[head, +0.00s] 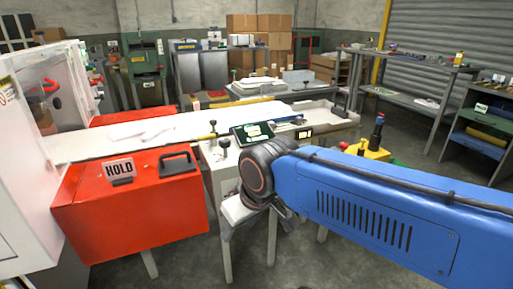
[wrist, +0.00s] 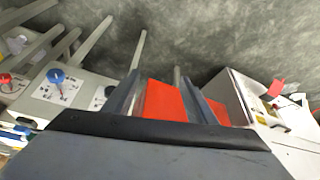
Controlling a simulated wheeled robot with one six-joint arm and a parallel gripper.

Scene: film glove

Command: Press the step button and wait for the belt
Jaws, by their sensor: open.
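The belt (head: 185,125) is a long pale surface with white flat pieces on it, running from the white machine at left to the right. I cannot read which is the step button. My gripper (wrist: 165,85) is open in the wrist view. An orange-red surface shows beyond and between its fingers, apparently with nothing held. In the head view my blue arm's end hangs in front of the bench, and the fingers are not clear there.
A red box with a HOLD sign (head: 119,169) stands in front of the belt at left. A small green-lit screen (head: 253,132) and a yellow box (head: 367,152) with a red button stand near my arm. Shelves line the right, and grey floor is open there.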

